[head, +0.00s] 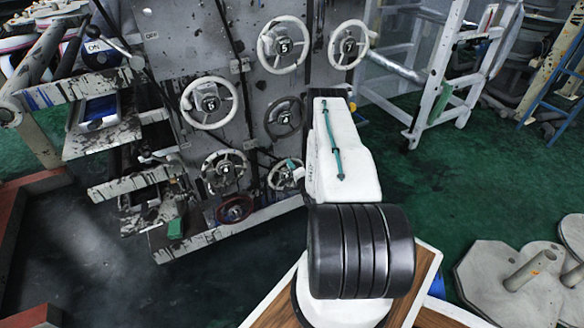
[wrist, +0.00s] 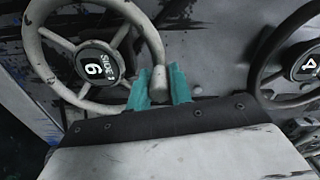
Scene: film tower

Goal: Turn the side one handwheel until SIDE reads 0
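The handwheel marked SIDE (wrist: 42,38) has a pale, worn rim and a dark hub plate (wrist: 95,66) in the wrist view. Its single digit looks like a 6, but the plate is turned, so it could be a 9. In the head view this wheel (head: 272,178) is low on the grey panel, partly hidden by my arm. My gripper (wrist: 161,88) has teal fingers on both sides of the wheel's grey crank knob (wrist: 160,78), seemingly touching it. The fingers also show as a small teal patch in the head view (head: 292,164).
A darker handwheel (wrist: 262,62) is close to the right of my gripper in the wrist view. Several other wheels, such as the 5 wheel (head: 284,45) and the 7 wheel (head: 348,45), share the panel. A white wheeled frame (head: 432,85) stands at right; green floor (head: 440,180) is open before it.

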